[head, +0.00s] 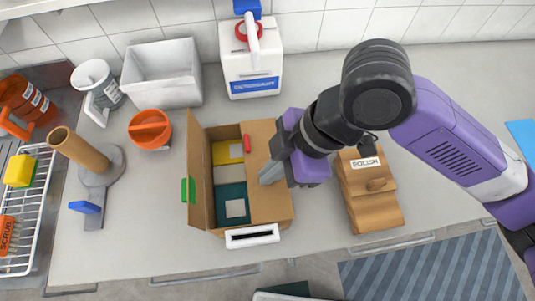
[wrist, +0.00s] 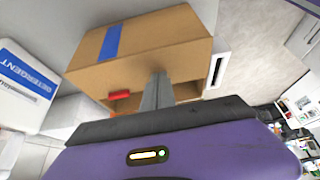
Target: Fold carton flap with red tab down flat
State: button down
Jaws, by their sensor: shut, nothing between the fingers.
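The open carton (head: 231,237) stands on the counter in the head view. Its left flap (head: 197,165) with a green tab (head: 188,190) stands up. Its right flap (head: 265,205) with the red tab (head: 246,143) leans inward over the right part of the opening; I cannot tell whether it lies fully flat. My gripper (head: 270,173) is shut and empty, its fingertips at the outer face of this flap. In the wrist view the fingers (wrist: 156,92) overlap the carton (wrist: 160,42) beside the red tab (wrist: 119,94). Exact contact is hidden.

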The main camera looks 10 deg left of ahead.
jog(key=p+v, duration=0.5)
jog(key=v, duration=0.3)
dwell(0.7)
dwell(0.4)
